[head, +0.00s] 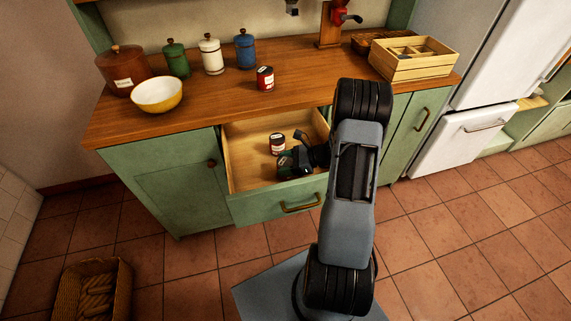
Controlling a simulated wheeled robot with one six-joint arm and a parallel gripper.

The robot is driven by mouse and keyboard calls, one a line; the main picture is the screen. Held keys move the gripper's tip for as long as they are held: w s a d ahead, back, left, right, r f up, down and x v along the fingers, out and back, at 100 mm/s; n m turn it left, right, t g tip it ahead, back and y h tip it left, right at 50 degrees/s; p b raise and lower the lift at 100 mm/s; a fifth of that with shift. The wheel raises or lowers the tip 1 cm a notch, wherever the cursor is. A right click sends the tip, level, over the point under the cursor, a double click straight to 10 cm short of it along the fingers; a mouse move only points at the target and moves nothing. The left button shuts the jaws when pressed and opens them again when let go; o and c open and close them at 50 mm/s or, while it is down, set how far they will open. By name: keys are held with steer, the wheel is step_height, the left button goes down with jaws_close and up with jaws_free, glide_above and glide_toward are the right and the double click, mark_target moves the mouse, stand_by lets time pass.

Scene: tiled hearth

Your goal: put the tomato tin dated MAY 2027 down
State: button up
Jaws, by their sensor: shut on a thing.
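My gripper (288,163) is inside the open drawer (245,163), low over its floor. It is shut on a small dark tin (284,160), mostly covered by the jaws; whether this tin touches the drawer floor I cannot tell. A red tin with a white label (277,144) stands upright in the drawer just behind my gripper. Another red tin with a pale label (265,78) stands upright on the wooden counter (215,95). No date on any tin can be read at this size.
On the counter stand a yellow-white bowl (157,95), a brown crock (124,69), green, white and blue canisters (245,48) and a wooden crate (413,60). The drawer's left part is clear. A basket (92,290) sits on the floor at lower left.

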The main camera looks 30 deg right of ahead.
steer(key=shift+f, duration=0.15)
steer(key=o, duration=1.1)
steer(key=shift+r, duration=0.35)
steer(key=v, duration=0.7)
steer(key=shift+s+d, duration=0.1)
steer(key=shift+d, duration=0.15)
